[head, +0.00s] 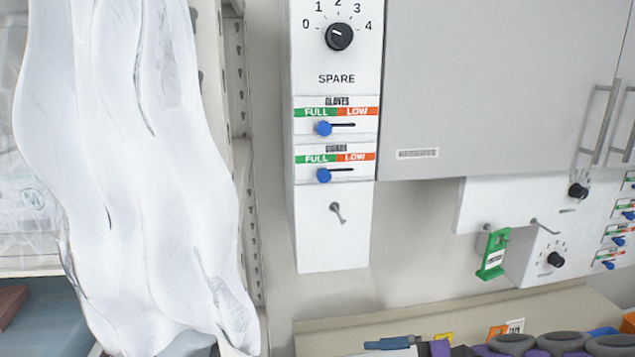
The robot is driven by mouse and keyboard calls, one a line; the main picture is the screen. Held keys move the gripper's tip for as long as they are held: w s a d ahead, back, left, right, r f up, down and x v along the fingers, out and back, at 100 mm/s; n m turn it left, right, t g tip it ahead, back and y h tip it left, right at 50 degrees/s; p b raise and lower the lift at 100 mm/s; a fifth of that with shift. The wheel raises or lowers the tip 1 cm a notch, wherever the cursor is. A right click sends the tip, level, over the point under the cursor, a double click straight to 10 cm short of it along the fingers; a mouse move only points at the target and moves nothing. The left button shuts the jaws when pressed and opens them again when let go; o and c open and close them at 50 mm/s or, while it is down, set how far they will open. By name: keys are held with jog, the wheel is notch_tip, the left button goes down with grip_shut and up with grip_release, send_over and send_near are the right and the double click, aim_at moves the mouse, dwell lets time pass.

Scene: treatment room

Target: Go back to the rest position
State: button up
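The task names no object. My gripper does not show in the head view. A large white, translucent, folded sheet-like thing (150,170) fills the left side and hides part of the shelving behind it. I cannot tell what it is or whether it is attached to anything.
A white wall panel (333,225) carries a black dial (339,36), two blue sliders and a bare hook. A closed grey cabinet (490,80) is right of it. A green tag (493,254) hangs below. Grey rings (563,342) and other items line the bottom right.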

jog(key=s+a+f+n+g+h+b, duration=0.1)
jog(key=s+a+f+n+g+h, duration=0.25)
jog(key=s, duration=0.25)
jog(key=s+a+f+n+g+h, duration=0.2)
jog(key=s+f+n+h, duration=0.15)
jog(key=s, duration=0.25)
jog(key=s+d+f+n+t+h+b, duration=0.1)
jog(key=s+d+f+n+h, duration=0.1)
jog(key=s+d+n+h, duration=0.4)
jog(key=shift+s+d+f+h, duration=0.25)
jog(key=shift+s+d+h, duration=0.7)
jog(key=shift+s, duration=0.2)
